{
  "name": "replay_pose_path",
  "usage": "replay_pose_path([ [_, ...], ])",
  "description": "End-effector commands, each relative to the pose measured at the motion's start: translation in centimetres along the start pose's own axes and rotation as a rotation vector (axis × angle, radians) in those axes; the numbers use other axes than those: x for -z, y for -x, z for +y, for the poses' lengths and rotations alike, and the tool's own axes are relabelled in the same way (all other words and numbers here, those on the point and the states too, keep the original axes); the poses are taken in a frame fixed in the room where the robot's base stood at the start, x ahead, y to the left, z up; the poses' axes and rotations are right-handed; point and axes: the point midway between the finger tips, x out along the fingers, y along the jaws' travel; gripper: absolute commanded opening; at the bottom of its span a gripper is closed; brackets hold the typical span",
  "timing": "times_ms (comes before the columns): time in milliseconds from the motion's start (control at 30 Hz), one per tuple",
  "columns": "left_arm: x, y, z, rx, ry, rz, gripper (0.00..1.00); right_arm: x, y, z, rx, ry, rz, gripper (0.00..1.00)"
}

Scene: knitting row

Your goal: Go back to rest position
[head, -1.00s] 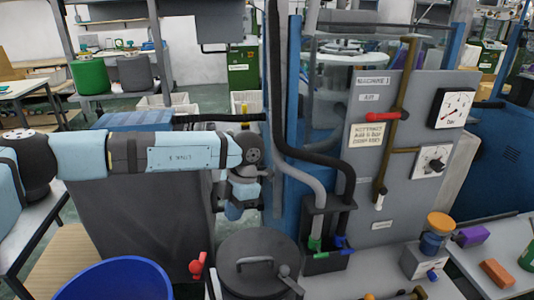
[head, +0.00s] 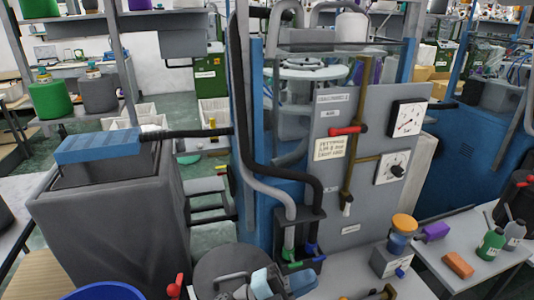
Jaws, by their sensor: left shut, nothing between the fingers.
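My left gripper (head: 268,283) shows at the bottom edge of the head view, as light blue and grey parts above the dark round lid (head: 228,268). It is shut with nothing in it. Its lower part is cut off by the picture's edge, and I cannot tell whether it touches the lid. My right gripper is out of view.
The grey machine panel (head: 384,195) carries gauges and a red-handled valve (head: 348,130). Black and grey hoses run down to a dark box (head: 306,232). A blue tub (head: 104,291) is at lower left.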

Motion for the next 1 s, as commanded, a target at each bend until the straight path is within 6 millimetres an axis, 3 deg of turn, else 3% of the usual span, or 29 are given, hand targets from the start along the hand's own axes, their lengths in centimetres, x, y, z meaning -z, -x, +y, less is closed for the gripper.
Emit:
replay_pose_path([
  [167, -2.7, 6.4, -0.1, 0.234, 0.26, -0.373, 0.0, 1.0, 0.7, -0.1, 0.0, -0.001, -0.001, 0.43],
  [333, -4.2, 15.5, 2.6, 0.391, 0.513, -0.738, 0.0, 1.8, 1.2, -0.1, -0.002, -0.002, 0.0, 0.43],
  [467, -3.3, 23.5, 6.2, 0.472, 0.707, -1.013, 0.0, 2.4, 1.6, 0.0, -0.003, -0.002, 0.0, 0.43],
  [600, -0.6, 30.7, 9.8, 0.52, 0.878, -1.248, 0.0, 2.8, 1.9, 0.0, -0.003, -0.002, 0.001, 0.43],
  [700, 1.1, 33.8, 11.5, 0.536, 0.958, -1.351, 0.0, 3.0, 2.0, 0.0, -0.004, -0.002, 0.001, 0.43],
  [800, 2.2, 35.5, 12.5, 0.542, 1.002, -1.407, 0.0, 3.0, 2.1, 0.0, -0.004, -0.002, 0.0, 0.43],
  [1000, 2.6, 36.1, 12.8, 0.544, 1.016, -1.426, 0.0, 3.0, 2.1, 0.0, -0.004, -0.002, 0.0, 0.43],
])
